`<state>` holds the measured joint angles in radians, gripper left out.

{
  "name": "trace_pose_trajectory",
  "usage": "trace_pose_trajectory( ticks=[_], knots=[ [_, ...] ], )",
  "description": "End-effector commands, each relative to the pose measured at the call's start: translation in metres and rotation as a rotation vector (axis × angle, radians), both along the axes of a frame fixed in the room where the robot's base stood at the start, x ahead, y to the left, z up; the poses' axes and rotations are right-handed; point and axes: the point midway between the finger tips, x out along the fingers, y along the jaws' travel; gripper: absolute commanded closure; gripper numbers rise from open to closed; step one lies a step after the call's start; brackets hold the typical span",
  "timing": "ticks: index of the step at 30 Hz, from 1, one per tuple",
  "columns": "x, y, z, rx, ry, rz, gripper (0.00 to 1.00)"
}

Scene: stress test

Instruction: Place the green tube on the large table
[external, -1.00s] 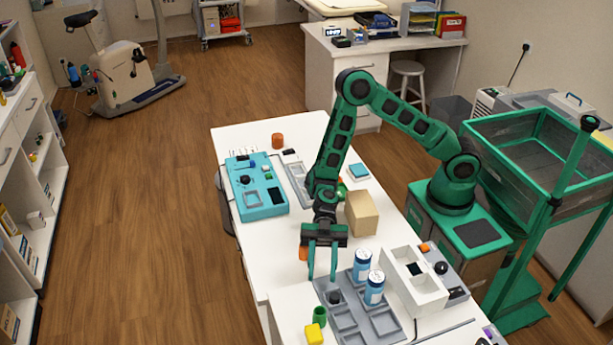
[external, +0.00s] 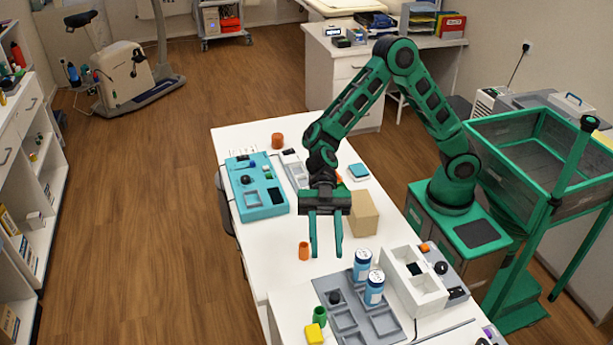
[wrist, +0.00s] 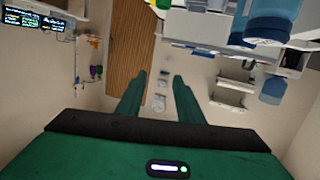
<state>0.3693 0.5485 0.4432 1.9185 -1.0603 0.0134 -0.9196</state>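A small green tube (external: 319,316) stands upright on the near white surface (external: 288,318), just behind a yellow block. The large white table (external: 272,238) stretches away behind it. My gripper (external: 326,252) is open and points down above the table, higher than the green tube and farther back. Its two fingers are apart with nothing between them. The wrist view also shows the open fingers (wrist: 155,92) with an empty gap. The green tube cannot be made out in the wrist view.
An orange tube (external: 303,251) stands near my left finger. Blue-and-white cans (external: 362,263), a grey tray (external: 383,325), a white divided box (external: 432,290) and a yellow block (external: 314,334) crowd the near end. A cardboard box (external: 364,213) and teal case (external: 262,205) stand farther back.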

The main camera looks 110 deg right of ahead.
Motion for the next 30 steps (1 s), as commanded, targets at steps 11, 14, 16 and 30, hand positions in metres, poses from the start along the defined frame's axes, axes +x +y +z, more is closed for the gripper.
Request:
trace_pose_trajectory(
  ticks=[11, 14, 16, 30],
  knots=[
    [0.022, 0.042, -0.034, -0.497, 0.111, 0.092, 0.67],
    [0.030, 0.044, -0.028, -0.646, 0.171, 0.062, 0.67],
    [0.032, 0.043, -0.020, -0.721, 0.210, 0.033, 0.67],
    [0.025, 0.043, 0.025, -0.925, 0.368, -0.103, 0.67]
  ],
)
